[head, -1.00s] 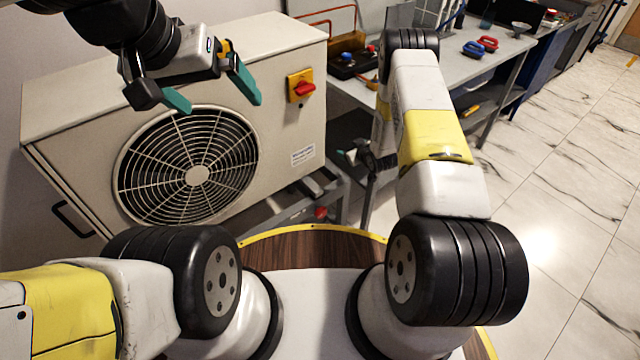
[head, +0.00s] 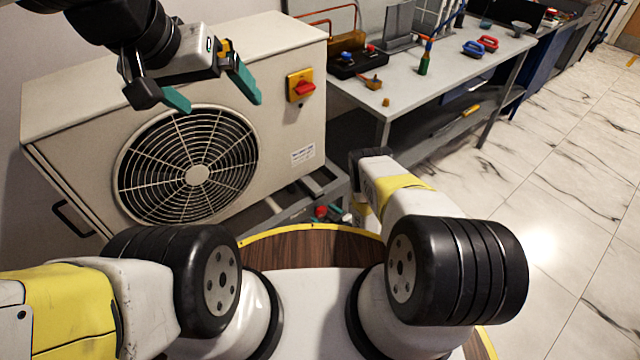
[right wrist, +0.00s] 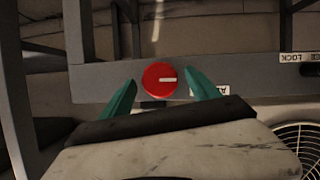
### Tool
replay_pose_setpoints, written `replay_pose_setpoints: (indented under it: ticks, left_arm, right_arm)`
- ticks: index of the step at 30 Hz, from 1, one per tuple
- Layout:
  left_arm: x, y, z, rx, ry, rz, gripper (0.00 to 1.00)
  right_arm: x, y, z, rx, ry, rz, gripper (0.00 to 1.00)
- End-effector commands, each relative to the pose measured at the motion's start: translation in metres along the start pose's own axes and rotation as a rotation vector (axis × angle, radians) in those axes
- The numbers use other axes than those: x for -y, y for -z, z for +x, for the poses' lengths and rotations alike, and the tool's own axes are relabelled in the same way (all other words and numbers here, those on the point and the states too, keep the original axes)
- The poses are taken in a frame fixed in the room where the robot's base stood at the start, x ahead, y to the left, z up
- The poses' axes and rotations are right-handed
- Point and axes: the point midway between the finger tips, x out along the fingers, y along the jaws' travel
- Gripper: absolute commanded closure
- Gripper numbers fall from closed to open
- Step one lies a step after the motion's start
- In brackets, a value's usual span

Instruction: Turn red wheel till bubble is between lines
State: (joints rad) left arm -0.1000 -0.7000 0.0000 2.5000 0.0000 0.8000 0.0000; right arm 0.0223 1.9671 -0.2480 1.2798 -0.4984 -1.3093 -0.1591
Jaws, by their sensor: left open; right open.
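The red wheel (right wrist: 160,79) is a round red disc with a white mark pointing right, on a grey rail in the right wrist view. In the head view it shows as a small red spot (head: 320,211) low beside the unit. My right gripper (right wrist: 163,84) is open, with its teal fingers on either side of the wheel; I cannot tell whether they touch it. My left gripper (head: 212,97) is open and empty in front of the unit's upper part. I cannot make out the bubble or its lines.
A beige fan unit (head: 262,60) stands at left, with a red switch (head: 302,88) on a yellow plate. White labels (right wrist: 210,90) sit on the rail near the wheel. A grey workbench (head: 400,95) with tools stands behind. The marble floor (head: 560,200) at right is clear.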

Motion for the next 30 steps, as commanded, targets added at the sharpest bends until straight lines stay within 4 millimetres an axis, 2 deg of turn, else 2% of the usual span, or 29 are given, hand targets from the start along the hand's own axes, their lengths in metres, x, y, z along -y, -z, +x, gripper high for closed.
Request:
replay_pose_setpoints:
  ticks: [6, 15, 17, 25, 30]
  left_arm:
    - [0.0, 0.0, 0.0, 0.0, 0.0, 0.0, 0.0]
    - [0.0, 0.0, 0.0, 0.0, 0.0, 0.0, 0.0]
    - [0.0, 0.0, 0.0, 0.0, 0.0, 0.0, 0.0]
    - [0.0, 0.0, 0.0, 0.0, 0.0, 0.0, 0.0]
    - [0.0, 0.0, 0.0, 0.0, 0.0, 0.0, 0.0]
  right_arm:
    - [0.0, 0.0, 0.021, 0.0, -0.001, 0.0, 0.3]
    - [0.0, 0.0, 0.024, 0.002, -0.001, 0.002, 0.3]
    - [0.0, 0.0, 0.024, 0.002, -0.001, 0.002, 0.39]
    - [0.0, 0.0, 0.024, 0.002, -0.001, 0.001, 0.92]
    - [-0.001, 0.0, 0.024, 0.001, 0.003, 0.011, 0.92]
